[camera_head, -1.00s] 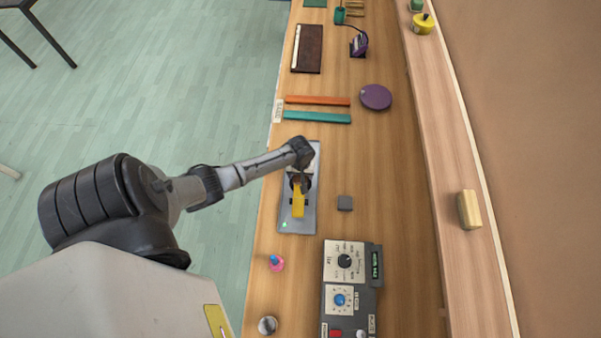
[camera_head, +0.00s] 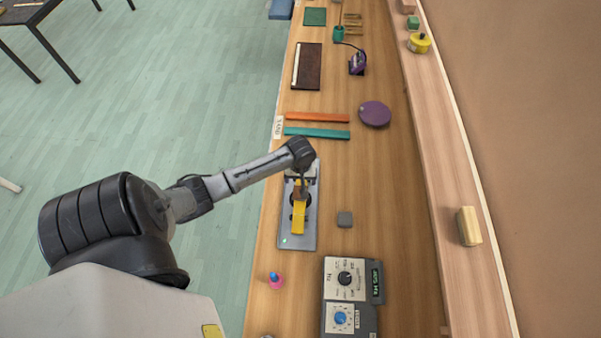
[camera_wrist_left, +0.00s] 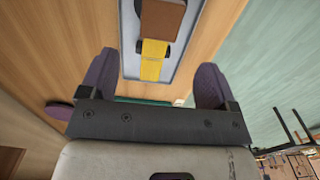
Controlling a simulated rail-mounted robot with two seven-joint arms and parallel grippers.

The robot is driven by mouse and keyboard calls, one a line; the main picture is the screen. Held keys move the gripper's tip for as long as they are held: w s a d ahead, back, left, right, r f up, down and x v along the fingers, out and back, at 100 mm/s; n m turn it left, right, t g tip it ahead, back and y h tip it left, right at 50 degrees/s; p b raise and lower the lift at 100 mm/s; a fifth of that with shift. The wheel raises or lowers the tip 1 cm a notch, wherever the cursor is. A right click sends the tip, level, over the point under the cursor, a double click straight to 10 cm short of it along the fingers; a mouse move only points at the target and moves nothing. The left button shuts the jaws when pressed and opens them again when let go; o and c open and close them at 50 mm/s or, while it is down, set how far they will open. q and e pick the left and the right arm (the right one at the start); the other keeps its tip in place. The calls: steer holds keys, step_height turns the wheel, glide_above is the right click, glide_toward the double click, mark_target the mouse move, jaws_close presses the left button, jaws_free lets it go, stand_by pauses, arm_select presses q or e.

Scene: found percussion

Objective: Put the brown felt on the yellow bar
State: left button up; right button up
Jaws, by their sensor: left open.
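The yellow bar (camera_head: 299,218) lies on a grey plate (camera_head: 298,241) on the bench. It also shows in the left wrist view (camera_wrist_left: 152,62). The brown felt (camera_wrist_left: 162,18), a small brown square, shows at one end of the yellow bar in the left wrist view and appears to lie on it, covering that end. In the head view the felt (camera_head: 300,193) is partly hidden under my arm. My left gripper (camera_wrist_left: 155,65) is open with nothing between its purple-grey fingers, and is apart from the felt. My right gripper is out of view.
Control boxes (camera_head: 345,279) and a pink-blue knob (camera_head: 276,282) are nearer. An orange bar (camera_head: 317,117), a teal bar (camera_head: 317,132) and a purple disc (camera_head: 374,114) lie beyond. Bench right of the plate is mostly clear.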

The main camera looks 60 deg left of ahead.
arm_select(q)
steer(key=s+d+r+m+t, duration=0.1)
steer(key=s+d+r+m, duration=0.2)
steer(key=d, duration=0.4)
steer(key=s+d+r+m+t, duration=0.1)
steer(key=s+d+r+m, duration=0.3)
steer(key=s+d+m, duration=0.2)
steer(key=s+d+r+m+t, duration=0.1)
steer(key=s+d+r+m, duration=0.3)
steer(key=s+d, duration=0.3)
steer(key=d, duration=0.2)
steer(key=shift+s+d+m+t, duration=0.2)
steer(key=shift+d+m+t, duration=0.1)
